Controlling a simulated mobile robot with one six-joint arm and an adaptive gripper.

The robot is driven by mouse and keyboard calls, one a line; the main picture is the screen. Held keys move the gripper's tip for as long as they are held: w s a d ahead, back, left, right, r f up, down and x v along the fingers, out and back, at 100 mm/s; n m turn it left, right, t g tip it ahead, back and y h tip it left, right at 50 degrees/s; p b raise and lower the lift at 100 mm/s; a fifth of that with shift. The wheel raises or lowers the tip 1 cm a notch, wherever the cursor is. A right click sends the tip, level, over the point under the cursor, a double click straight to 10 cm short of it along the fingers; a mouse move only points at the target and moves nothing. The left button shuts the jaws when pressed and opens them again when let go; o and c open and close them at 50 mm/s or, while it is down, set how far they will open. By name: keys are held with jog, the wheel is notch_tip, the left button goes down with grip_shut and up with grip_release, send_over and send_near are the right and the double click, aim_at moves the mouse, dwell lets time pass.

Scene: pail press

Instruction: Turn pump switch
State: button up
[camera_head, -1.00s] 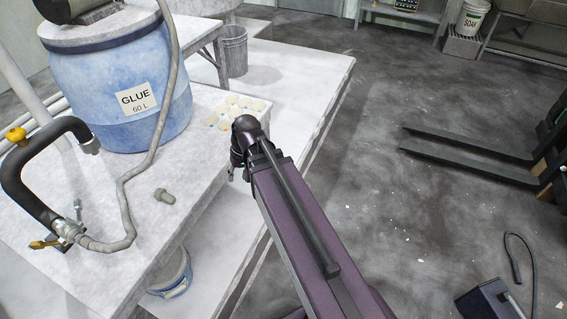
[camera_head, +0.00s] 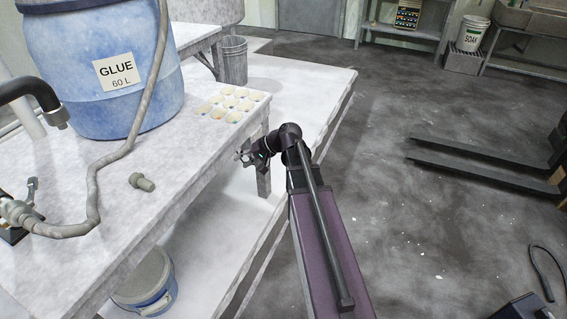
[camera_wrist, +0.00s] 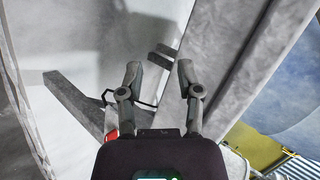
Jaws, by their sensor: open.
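I cannot make out a pump switch in either view. The blue glue drum (camera_head: 115,85), labelled GLUE 60 L, stands on the white table (camera_head: 185,175). A grey hose (camera_head: 95,190) runs down from above, past the drum, to a metal fitting (camera_head: 18,212) with a small lever at the left edge. My gripper (camera_head: 243,156) is beside the table's right edge, apart from the drum and hose. In the wrist view, my gripper (camera_wrist: 159,69) has its fingers apart with nothing between them, facing grey beams and a pale surface.
A grey bolt (camera_head: 142,182) lies on the tabletop. A lidded pail (camera_head: 145,282) stands below the table. Fork tines (camera_head: 480,160) reach in from the right; floor between is mostly clear.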

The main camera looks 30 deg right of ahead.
jog(key=w+d+f+m+t+y+b, duration=0.1)
jog(key=w+d+f+m+t+b, duration=0.1)
jog(key=d+b, duration=0.6)
jog(key=w+d+f+m+t+y+b, duration=0.1)
jog(key=w+d+f+m+t+b, duration=0.2)
jog(key=d+b, duration=0.6)
notch_tip(320, 180, down, 3)
jog(key=w+d+t, duration=0.1)
jog(key=t, duration=0.2)
jog(key=shift+w+d+r, duration=0.15)
jog(key=shift+w+d, duration=0.05)
jog(key=shift+w+a, duration=0.1)
jog(key=x, duration=0.7)
jog(key=shift+w+a, duration=0.2)
jog(key=shift+w, duration=0.05)
jog(key=shift+r, duration=0.15)
grip_shut()
